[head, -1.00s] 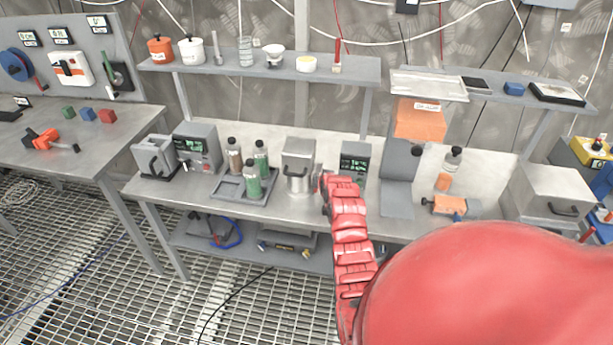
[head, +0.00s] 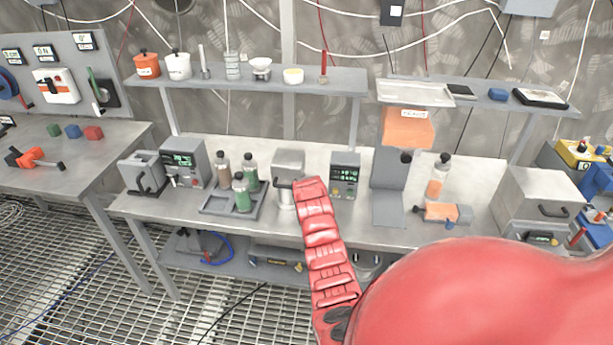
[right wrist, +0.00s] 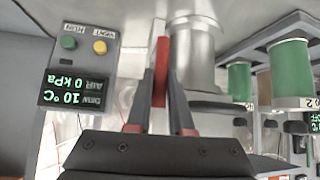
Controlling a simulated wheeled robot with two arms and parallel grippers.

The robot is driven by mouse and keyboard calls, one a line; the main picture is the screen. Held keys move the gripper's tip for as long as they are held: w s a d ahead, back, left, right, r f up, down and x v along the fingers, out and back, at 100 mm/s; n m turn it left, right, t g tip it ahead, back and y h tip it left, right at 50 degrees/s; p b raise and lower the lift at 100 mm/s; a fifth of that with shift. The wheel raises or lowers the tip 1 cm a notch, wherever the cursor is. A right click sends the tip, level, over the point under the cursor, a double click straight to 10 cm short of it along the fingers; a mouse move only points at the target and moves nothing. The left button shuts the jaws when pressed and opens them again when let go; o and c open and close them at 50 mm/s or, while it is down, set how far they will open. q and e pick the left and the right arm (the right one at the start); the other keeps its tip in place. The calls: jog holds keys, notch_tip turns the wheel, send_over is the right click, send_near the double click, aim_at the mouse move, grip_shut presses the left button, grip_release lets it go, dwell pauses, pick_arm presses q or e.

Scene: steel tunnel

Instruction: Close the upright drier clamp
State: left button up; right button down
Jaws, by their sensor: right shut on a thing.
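The upright drier (head: 287,163) is a steel box with a round steel pot on the bench, left of a grey control box (head: 345,175). The right wrist view is inverted and shows its steel cylinder (right wrist: 194,45) close up. A red lever (right wrist: 160,62), apparently the clamp handle, stands beside the cylinder. My right gripper (right wrist: 161,88) is shut on this lever, fingers on both sides of it. In the head view my red right arm reaches to the drier's right side, and the fingertips are hidden. The lever's latch end cannot be made out. My left gripper is not in view.
A grey tray (head: 220,212) with several bottles stands left of the drier. A grey stand (head: 388,205), an orange-filled bottle (head: 437,180) and a steel box (head: 540,205) are to the right. A shelf (head: 330,83) hangs above. The control box (right wrist: 80,65) sits close beside the gripper.

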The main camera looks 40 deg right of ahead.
jog(key=c, duration=1.2)
grip_release()
jog(key=shift+s+a+f, duration=0.15)
jog(key=shift+f, duration=0.3)
jog(key=o, duration=0.4)
jog(key=shift+r, duration=0.2)
jog(key=shift+r, duration=0.1)
jog(key=shift+r, duration=0.2)
jog(key=b+v, duration=0.5)
jog(key=v, duration=1.1)
jog(key=shift+s+a+r, duration=0.2)
jog(key=shift+s+a, duration=0.05)
